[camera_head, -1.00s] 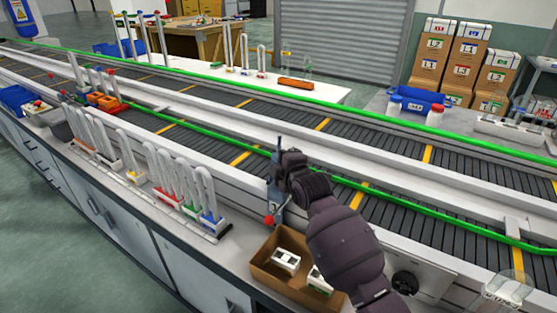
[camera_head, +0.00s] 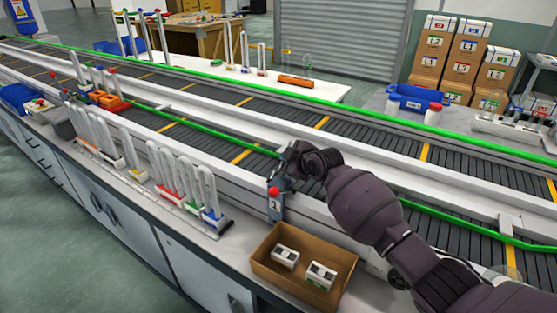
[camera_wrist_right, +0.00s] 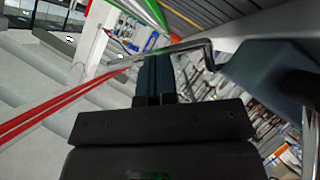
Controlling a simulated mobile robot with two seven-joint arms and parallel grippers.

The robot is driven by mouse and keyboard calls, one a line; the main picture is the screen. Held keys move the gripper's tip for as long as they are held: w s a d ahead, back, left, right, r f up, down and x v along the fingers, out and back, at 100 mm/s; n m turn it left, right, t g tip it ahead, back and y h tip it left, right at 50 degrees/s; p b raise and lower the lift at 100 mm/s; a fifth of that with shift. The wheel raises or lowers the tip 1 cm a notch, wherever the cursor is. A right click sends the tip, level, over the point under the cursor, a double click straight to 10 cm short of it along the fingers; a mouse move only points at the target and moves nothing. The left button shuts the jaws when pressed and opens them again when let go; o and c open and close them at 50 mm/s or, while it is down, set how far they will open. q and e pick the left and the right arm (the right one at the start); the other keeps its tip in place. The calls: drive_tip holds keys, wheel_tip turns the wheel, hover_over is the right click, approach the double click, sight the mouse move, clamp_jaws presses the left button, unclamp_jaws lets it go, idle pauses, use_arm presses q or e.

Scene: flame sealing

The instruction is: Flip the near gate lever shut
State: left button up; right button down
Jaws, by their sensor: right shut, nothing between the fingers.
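The near gate lever shows its red knob (camera_head: 273,191) at the near conveyor's front rail, beside a grey bracket (camera_head: 276,207) marked 1. My right gripper (camera_head: 283,179) is just behind and above the knob, partly hidden by my wrist; I cannot tell whether it touches the lever. In the right wrist view my right gripper's fingers (camera_wrist_right: 157,65) are together and hold nothing. A bent metal rod (camera_wrist_right: 190,44) passes close by the fingertips, and a blue-grey block (camera_wrist_right: 265,75) is at the right. My left gripper is not in view.
An open cardboard box (camera_head: 262,270) with white-and-black modules stands on the bench below the lever. A rack of bent glass tubes (camera_head: 190,203) is to its left. The green-edged conveyor (camera_head: 230,118) runs behind. Bench between rack and box is clear.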

drive_tip(key=shift+w+d+f+m+g, duration=0.2)
drive_tip(key=shift+f+m+g, duration=0.1)
drive_tip(key=shift+f, duration=0.3)
drive_tip(key=shift+w+f+m+g+y+b, duration=0.35)
drive_tip(key=shift+f+m+g+b, duration=0.3)
drive_tip(key=shift+b, duration=0.3)
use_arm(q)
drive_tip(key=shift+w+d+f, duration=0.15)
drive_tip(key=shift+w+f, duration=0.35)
use_arm(e)
drive_tip(key=shift+g, duration=0.25)
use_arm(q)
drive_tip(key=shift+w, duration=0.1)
use_arm(e)
drive_tip(key=shift+d, duration=0.1)
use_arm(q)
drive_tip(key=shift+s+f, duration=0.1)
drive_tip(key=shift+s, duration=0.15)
use_arm(e)
drive_tip(key=shift+r+y, duration=0.15)
drive_tip(key=shift+y, duration=0.1)
use_arm(q)
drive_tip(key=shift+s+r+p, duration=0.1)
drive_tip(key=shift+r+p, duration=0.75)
drive_tip(key=shift+p, duration=0.2)
use_arm(e)
wheel_tip(320, 180, up, 20)
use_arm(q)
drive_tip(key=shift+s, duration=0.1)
